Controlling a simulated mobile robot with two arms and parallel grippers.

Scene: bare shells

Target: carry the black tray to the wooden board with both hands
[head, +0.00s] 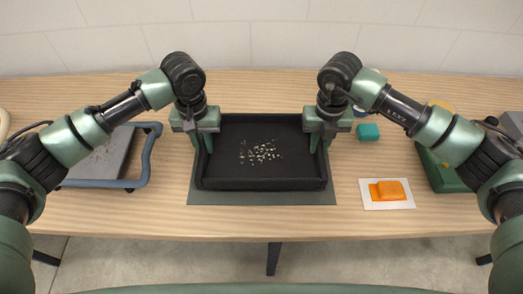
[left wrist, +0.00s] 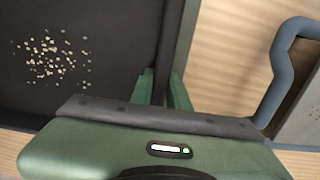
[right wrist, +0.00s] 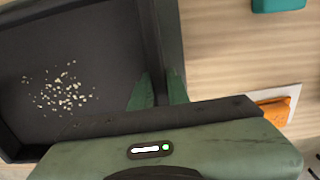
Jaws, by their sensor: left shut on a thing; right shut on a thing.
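The black tray (head: 262,184) is in the middle of the table in the head view, level, with small pale bits scattered on its floor. My left gripper (head: 207,145) is shut on the tray's left wall, and in the left wrist view its fingers (left wrist: 164,90) straddle that wall. My right gripper (head: 316,145) is shut on the right wall, and its fingers (right wrist: 158,90) straddle it in the right wrist view. A dark grey-green mat (head: 262,198) shows under the tray; I cannot tell whether the tray touches it. I cannot make out a separate wooden board.
At left lies a grey panel (head: 103,160) with a blue tubular handle (head: 148,155). At right are an orange block (head: 391,190) on a white card, a teal block (head: 368,132) and a green case (head: 440,176). Bare table lies between these and the tray.

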